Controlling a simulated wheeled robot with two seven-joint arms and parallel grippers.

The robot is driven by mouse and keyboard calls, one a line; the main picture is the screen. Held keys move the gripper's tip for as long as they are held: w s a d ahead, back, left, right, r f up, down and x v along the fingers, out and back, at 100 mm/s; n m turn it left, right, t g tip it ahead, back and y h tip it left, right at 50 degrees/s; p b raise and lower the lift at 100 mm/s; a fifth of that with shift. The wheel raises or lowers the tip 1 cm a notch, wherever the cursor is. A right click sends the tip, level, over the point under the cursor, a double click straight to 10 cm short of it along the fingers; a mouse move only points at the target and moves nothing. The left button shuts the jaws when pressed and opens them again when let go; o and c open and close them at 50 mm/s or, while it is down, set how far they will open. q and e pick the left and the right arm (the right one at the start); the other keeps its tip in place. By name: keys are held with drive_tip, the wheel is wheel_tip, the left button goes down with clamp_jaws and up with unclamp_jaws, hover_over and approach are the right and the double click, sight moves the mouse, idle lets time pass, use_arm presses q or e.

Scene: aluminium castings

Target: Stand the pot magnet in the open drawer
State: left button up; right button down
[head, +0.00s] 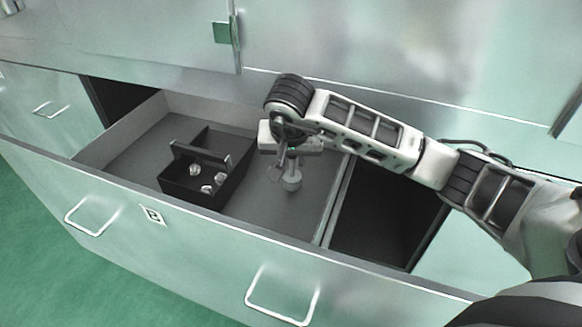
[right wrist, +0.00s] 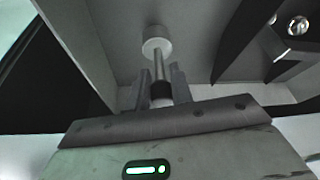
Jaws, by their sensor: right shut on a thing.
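The pot magnet (head: 291,182) is a pale grey disc on a thin stem. It hangs disc down inside the open drawer (head: 135,155), right of the black tote. My right gripper (head: 284,160) is shut on its stem. In the right wrist view the magnet's disc (right wrist: 156,46) sticks out beyond the two fingers (right wrist: 160,92), with the stem between them. The magnet looks close to upright over the drawer's grey floor. I cannot tell whether the disc touches the floor. My left gripper is not in view.
A black tote (head: 207,192) with a raised handle stands in the drawer and holds several small shiny parts. The drawer's right wall (head: 333,203) is close to the magnet. Bare floor lies around the magnet and left of the tote. The cabinet front rises behind.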

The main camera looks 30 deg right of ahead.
wheel_tip(320, 180, down, 2)
drive_tip(key=shift+a+f, duration=0.1)
drive_tip(key=shift+f, duration=0.05)
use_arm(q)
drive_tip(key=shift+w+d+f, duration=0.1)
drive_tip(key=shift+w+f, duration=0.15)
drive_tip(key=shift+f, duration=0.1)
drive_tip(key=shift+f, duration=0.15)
use_arm(e)
drive_tip(key=shift+f, duration=0.2)
drive_tip(key=c, duration=1.2)
unclamp_jaws()
drive_tip(key=shift+c, duration=0.2)
drive_tip(key=shift+s+a+r, duration=0.1)
drive_tip(key=shift+r, duration=0.45)
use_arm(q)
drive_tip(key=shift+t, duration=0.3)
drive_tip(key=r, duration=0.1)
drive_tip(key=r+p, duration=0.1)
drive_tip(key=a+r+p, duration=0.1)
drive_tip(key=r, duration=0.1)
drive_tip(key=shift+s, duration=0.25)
use_arm(e)
drive_tip(key=v, duration=1.1)
drive_tip(key=shift+s+r, duration=0.1)
drive_tip(key=shift+r, duration=0.05)
